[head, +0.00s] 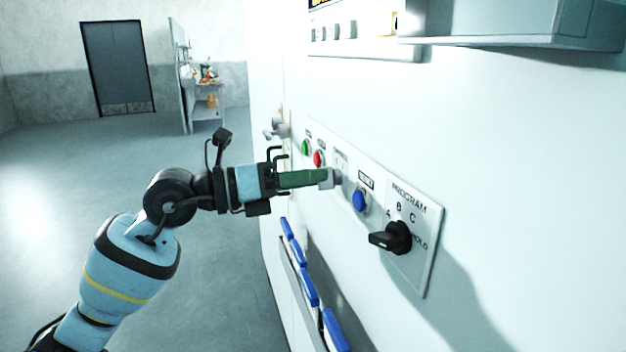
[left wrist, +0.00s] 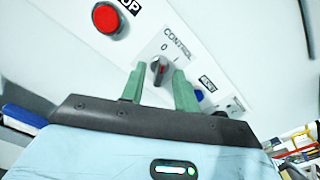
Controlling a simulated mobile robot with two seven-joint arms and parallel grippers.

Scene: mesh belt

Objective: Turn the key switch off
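The key switch (left wrist: 157,72) shows in the left wrist view as a small round fitting with a dark, red-marked key, under the label CONTROL with 0 and 1. Which mark it points at is too small to tell. My left gripper (left wrist: 160,74) is open, its two green fingers on either side of the switch; whether they touch it I cannot tell. In the head view my left gripper (head: 328,179) reaches the panel (head: 430,250) from the left and hides the switch. My right gripper is not in view.
Near the fingers are a red button (head: 319,158), a green button (head: 305,147), a blue RESET button (head: 359,201) and a black PROGRAM knob (head: 392,238). Blue-edged items (head: 308,287) stick out from the wall below. A ledge (head: 530,40) juts out above. The floor at left is free.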

